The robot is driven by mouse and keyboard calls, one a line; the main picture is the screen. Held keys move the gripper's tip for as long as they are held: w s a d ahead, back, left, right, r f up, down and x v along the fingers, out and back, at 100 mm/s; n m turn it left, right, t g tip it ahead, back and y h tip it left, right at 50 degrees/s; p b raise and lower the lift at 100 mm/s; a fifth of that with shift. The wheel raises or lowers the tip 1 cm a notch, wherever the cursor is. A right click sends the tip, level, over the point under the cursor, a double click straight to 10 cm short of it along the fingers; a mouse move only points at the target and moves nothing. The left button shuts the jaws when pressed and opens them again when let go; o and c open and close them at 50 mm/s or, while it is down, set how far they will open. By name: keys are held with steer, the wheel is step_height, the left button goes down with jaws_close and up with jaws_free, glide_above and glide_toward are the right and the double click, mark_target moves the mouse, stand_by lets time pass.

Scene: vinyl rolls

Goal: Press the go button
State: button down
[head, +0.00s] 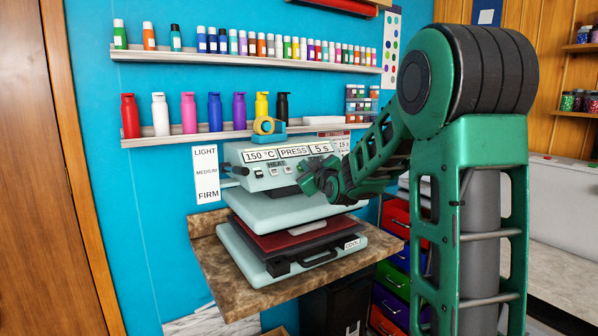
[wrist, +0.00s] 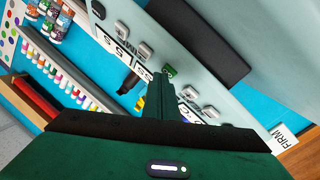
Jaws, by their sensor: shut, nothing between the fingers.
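The pale heat press (head: 247,172) stands on a brown stone-look counter, with 150 °C, PRESS and 5 S on its front panel. In the wrist view, a small green button (wrist: 169,71) sits mid-panel between pairs of grey buttons; I take it as the go button. My gripper (head: 303,166) is in front of the panel, and it also shows in the wrist view (wrist: 160,82). Its fingers are shut and empty, with the tips right by the green button. I cannot tell whether they touch it. In the head view my gripper covers that spot.
Grey buttons (wrist: 145,51) flank the green one closely. A dark press handle (wrist: 200,45) sticks out nearby. A red plate (head: 285,233) and a dark handle lie below on the press. Shelves of bottles (head: 239,111) line the blue wall above.

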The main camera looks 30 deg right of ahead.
steer(key=shift+s, duration=0.1)
steer(key=shift+s+r, duration=0.55)
steer(key=shift+r, duration=0.05)
steer(key=s+r, duration=0.3)
steer(key=shift+s+d+r, duration=0.1)
steer(key=shift+s+r, duration=0.15)
steer(key=shift+r, duration=0.05)
steer(key=shift+f, duration=0.1)
stand_by(0.6)
